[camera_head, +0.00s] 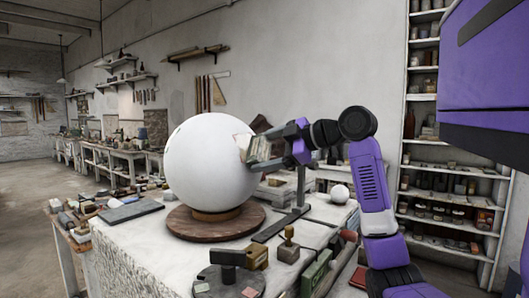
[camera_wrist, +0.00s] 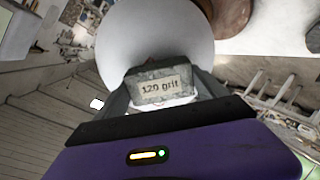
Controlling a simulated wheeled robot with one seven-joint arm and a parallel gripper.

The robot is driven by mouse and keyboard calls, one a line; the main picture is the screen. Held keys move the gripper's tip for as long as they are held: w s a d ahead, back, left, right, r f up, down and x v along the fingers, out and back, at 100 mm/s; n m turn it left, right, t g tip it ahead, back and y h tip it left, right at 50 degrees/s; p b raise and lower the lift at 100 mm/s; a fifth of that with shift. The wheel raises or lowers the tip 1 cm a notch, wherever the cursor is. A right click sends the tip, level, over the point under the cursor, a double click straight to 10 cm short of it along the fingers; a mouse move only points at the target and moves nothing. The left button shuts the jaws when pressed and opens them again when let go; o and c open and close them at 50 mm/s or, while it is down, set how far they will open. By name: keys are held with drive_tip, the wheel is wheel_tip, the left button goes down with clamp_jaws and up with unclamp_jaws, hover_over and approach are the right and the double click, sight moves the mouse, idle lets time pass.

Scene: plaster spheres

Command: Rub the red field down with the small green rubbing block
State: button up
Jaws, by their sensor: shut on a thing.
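A large white plaster sphere (camera_head: 205,160) sits on a round brown wooden base (camera_head: 182,226) on the worktable. My gripper (camera_head: 262,150) is at the sphere's right side, shut on a small block. The wrist view shows the sphere (camera_wrist: 150,35) just beyond the block.
A round dark stand (camera_head: 228,284) with small coloured pads is at the table's front. Small blocks (camera_head: 288,250), a green box (camera_head: 317,270) and a small white ball (camera_head: 339,194) lie to the right. A dark slab (camera_head: 130,211) lies left. Shelves (camera_head: 450,170) stand behind my arm.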

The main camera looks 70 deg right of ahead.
sight(267, 141)
drive_tip(key=shift+w+d+r+p, duration=0.15)
drive_tip(key=shift+d+r+p, duration=0.4)
drive_tip(key=shift+d+r, duration=0.1)
drive_tip(key=shift+w+d+r+p, duration=0.15)
drive_tip(key=shift+d+r+p, duration=0.35)
drive_tip(key=shift+r, duration=0.1)
drive_tip(key=shift+f, duration=0.1)
drive_tip(key=shift+s+a+f+b, duration=0.25)
drive_tip(key=shift+a+b, duration=0.05)
drive_tip(key=shift+b, duration=0.1)
drive_tip(key=shift+s+a+f+b, duration=0.3)
drive_tip(key=shift+s+a+b, duration=0.05)
drive_tip(key=shift+s+a, duration=0.2)
drive_tip(key=shift+s+r, duration=0.1)
drive_tip(key=shift+v, duration=1.15)
